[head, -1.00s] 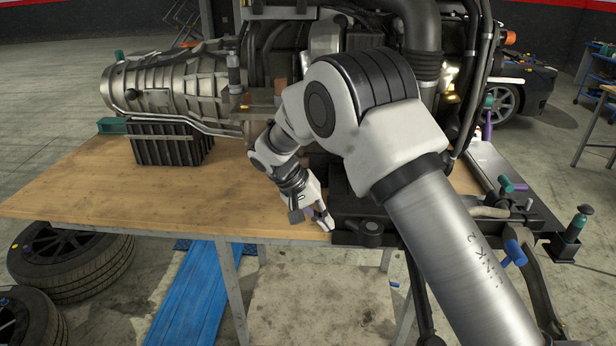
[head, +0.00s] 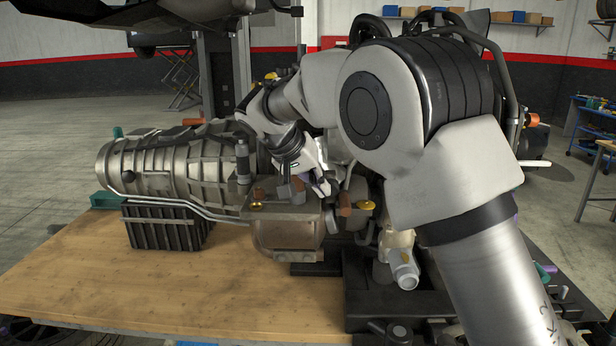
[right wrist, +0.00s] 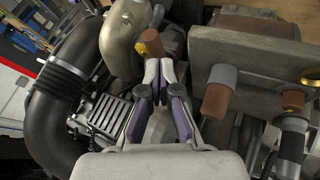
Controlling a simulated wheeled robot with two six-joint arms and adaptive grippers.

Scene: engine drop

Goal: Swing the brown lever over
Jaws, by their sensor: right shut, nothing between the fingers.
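Several brown-capped parts stand on the engine, and I cannot tell for certain which is the lever. A brown cylinder (head: 345,202) is at the engine's front, beside a yellow cap. My right gripper (head: 325,188) is just left of it, above a grey-brown housing. In the right wrist view a brown cylinder (right wrist: 152,42) is right beyond my shut, empty fingertips (right wrist: 159,66); whether they touch it I cannot tell. Another brown piece (right wrist: 216,100) with a grey top is to the right. My left gripper is not in view.
The engine and its ribbed gearbox (head: 170,168) fill the bench's back, with a black crate (head: 160,228) under the gearbox. A thick black hose (right wrist: 62,75) runs left of the fingers. The wooden bench top (head: 200,285) is clear in front.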

